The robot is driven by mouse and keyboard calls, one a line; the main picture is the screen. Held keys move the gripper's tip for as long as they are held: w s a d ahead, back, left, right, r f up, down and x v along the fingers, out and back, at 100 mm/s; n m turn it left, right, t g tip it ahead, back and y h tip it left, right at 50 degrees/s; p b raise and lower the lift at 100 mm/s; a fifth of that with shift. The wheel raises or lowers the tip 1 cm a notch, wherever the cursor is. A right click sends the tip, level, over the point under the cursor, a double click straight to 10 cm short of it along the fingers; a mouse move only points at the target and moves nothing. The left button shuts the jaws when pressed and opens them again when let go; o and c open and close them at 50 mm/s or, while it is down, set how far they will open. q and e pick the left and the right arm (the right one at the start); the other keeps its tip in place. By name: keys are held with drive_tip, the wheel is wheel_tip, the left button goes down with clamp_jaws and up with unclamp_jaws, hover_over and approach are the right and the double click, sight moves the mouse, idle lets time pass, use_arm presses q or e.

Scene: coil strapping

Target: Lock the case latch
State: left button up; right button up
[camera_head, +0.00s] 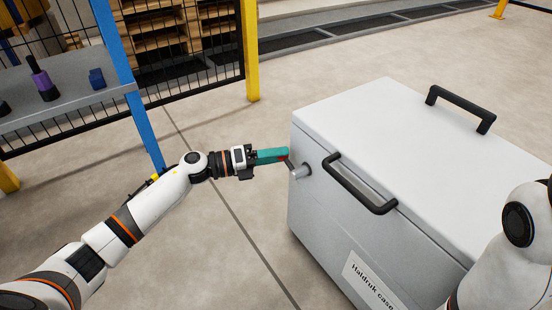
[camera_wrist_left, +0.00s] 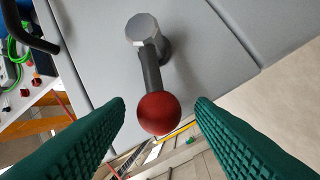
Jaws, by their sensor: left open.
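The grey case (camera_head: 350,125) stands on the floor at the right, with its lid down and a label reading "Haldruk case" on its front. Its latch is a short dark lever (camera_wrist_left: 151,72) on a grey hub (camera_head: 301,171), with a red ball knob (camera_wrist_left: 158,113) at its end. In the head view, the green fingers of my left gripper (camera_head: 284,155) hide most of the knob. In the left wrist view, my left gripper (camera_wrist_left: 160,106) is open, with the knob between its fingertips and a gap on each side. My right gripper is out of view.
A black handle (camera_head: 360,184) sticks out from the case's front edge, close to the latch. Another handle (camera_head: 460,108) is on the lid. The floor left of the case is clear.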

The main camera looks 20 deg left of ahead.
use_arm(q)
drive_tip(key=shift+w+d, duration=0.1)
drive_tip(key=shift+d, duration=0.05)
drive_tip(key=shift+c, duration=0.2)
clamp_jaws()
drive_tip(key=shift+r, duration=0.1)
